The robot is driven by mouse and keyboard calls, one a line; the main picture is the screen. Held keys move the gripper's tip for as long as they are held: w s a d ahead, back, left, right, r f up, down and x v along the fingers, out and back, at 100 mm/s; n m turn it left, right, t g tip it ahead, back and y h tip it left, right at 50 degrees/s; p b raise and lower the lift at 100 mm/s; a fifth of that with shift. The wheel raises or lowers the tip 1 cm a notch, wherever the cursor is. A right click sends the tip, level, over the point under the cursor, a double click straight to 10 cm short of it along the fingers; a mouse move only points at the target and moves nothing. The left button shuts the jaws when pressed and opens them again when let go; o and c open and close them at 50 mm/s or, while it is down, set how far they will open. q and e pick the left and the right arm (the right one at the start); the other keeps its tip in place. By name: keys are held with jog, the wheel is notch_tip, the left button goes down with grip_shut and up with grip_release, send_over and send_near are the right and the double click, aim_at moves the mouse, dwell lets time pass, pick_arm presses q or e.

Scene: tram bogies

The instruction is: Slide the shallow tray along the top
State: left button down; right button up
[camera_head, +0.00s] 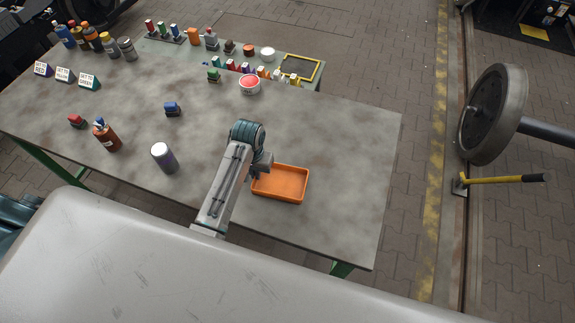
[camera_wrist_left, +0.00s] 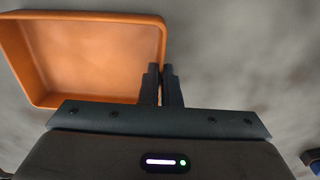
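The shallow orange tray (camera_head: 281,199) lies on the grey tabletop near its front edge, right of my left arm. My left gripper (camera_head: 259,171) is at the tray's upper left corner. In the left wrist view, the tray (camera_wrist_left: 90,55) fills the upper left. The fingers of my left gripper (camera_wrist_left: 161,82) are close together, one on each side of the tray's wall, with the rim between them. The finger ends partly hide that wall. My right gripper is not in view.
The tabletop (camera_head: 345,160) right of the tray is clear up to its edge. A red-topped round container (camera_head: 249,84) and several small items stand farther back.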

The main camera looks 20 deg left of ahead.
pick_arm(q)
jog(key=shift+s, duration=1.35)
jog(key=shift+s+a, duration=0.15)
jog(key=shift+s, duration=2.25)
jog(key=c, duration=1.6)
grip_release()
